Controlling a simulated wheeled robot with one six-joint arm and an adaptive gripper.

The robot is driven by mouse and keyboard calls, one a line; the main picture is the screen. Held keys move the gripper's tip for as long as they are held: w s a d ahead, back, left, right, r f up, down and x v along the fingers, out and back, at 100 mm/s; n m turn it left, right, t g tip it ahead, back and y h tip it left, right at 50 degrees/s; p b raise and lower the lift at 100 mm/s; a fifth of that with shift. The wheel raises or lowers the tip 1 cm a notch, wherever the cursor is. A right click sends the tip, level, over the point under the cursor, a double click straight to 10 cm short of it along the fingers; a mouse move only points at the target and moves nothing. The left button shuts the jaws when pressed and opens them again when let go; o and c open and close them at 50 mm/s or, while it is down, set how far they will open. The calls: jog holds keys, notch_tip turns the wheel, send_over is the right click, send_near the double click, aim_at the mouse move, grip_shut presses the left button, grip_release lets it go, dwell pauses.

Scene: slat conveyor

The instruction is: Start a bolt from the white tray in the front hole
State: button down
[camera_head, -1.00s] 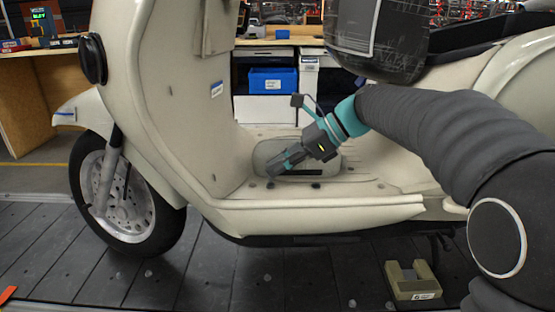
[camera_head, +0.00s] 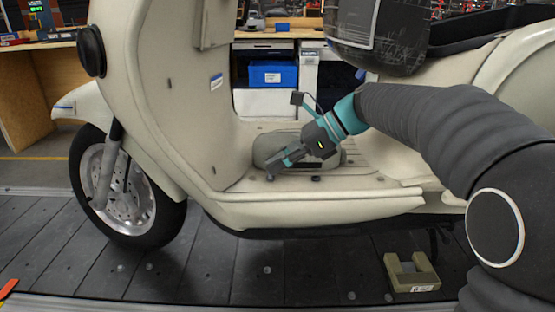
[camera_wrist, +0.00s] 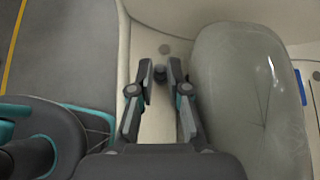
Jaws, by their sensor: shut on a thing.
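The cream scooter's floorboard (camera_head: 345,190) carries several small dark round spots, and one lies right of my fingertips (camera_head: 316,179). I cannot tell which spot is the front hole. My gripper (camera_head: 270,173) points down and left, its tips low over the front of the floorboard. In the wrist view its fingers (camera_wrist: 161,72) are shut on a small dark piece (camera_wrist: 160,74), likely the bolt and mostly hidden. A grey round spot (camera_wrist: 165,48) lies on the cream surface just beyond the tips. I cannot make out the white tray.
A rounded grey-green bulge (camera_wrist: 240,85) stands close right of the fingers in the wrist view. The scooter's leg shield (camera_head: 165,90) rises at left. A notched khaki block (camera_head: 411,277) lies on the slats. A blue bin (camera_head: 272,73) is behind.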

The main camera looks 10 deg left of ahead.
jog(key=shift+f, duration=0.15)
jog(key=shift+s+m+t, duration=0.25)
jog(key=shift+m+t, duration=0.35)
jog(key=shift+m, duration=0.1)
jog(key=shift+m+t, duration=0.8)
jog(key=shift+s+m+t, duration=0.25)
jog(key=shift+m+t, duration=0.35)
jog(key=shift+m, duration=0.1)
jog(key=shift+m+t+p, duration=0.5)
jog(key=shift+m+t, duration=0.3)
